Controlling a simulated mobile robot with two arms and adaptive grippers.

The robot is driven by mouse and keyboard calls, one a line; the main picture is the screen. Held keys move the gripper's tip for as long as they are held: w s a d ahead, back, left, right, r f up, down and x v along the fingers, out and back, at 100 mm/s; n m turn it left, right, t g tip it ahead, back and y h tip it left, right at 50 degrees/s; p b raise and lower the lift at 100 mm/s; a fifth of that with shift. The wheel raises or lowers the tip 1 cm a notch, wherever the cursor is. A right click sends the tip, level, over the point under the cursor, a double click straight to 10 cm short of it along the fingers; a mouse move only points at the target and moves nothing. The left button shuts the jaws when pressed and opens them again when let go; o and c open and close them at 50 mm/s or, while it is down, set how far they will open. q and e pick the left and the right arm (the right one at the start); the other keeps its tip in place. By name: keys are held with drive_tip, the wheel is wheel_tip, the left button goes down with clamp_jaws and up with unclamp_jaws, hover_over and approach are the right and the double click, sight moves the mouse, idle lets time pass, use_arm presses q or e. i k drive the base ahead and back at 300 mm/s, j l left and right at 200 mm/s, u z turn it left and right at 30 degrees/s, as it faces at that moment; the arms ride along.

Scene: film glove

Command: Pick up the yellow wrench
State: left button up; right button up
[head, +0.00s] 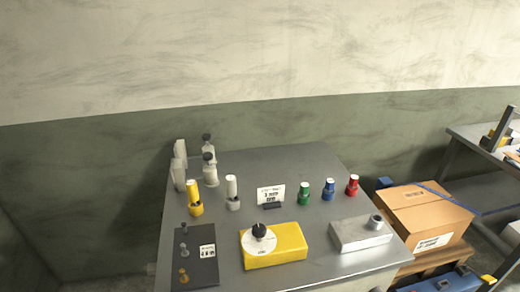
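No object that I can clearly make out as a yellow wrench shows in the head view. Yellow things on the grey metal table (280,160) are an upright yellow tool-like piece (194,197) at the left and a yellow box (287,245) with a white disc and black knob at the front. A small orange-yellow piece (183,274) lies on a dark plate (200,262) at the front left; it is too small to identify. Neither of my grippers is in view.
Green (305,194), blue (328,190) and red (352,186) capped bottles stand at the right. A metal block (360,234) sits front right. White-grey pieces stand at the back left. A cardboard box (420,213) is beside the table. The back middle is clear.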

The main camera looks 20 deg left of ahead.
sight(191, 185)
drive_tip(key=k+j+u, duration=0.1)
drive_tip(key=u, duration=0.9)
drive_tip(key=i+j, duration=0.2)
drive_tip(key=i+l, duration=0.15)
drive_tip(key=i, duration=0.15)
